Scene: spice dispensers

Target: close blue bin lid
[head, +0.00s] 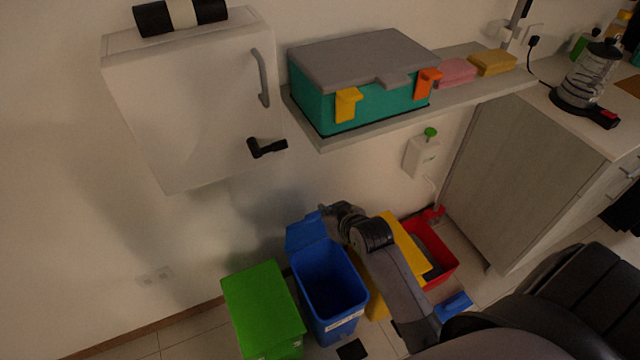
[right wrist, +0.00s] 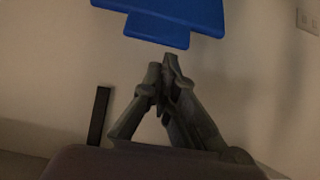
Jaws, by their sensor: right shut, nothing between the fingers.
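The blue bin (head: 345,318) stands on the floor, and its inside is visible from above. Its blue lid (head: 306,232) is open, standing up at the back of the bin by the wall. My right gripper (head: 328,210) is shut and empty, at the right of the lid's upper edge in the head view. The right wrist view shows the lid (right wrist: 195,12) just beyond the closed fingertips (right wrist: 164,66), with a small gap in the picture. Whether they touch is hard to tell. My left gripper is out of view.
A green bin (head: 262,305) with a shut lid stands left of the blue one. A yellow bin (head: 408,245) and a red bin (head: 446,270) are at the right, partly behind my arm. A shelf (head: 370,125) with a teal toolbox (head: 375,108) and a white cabinet (head: 190,110) hang above.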

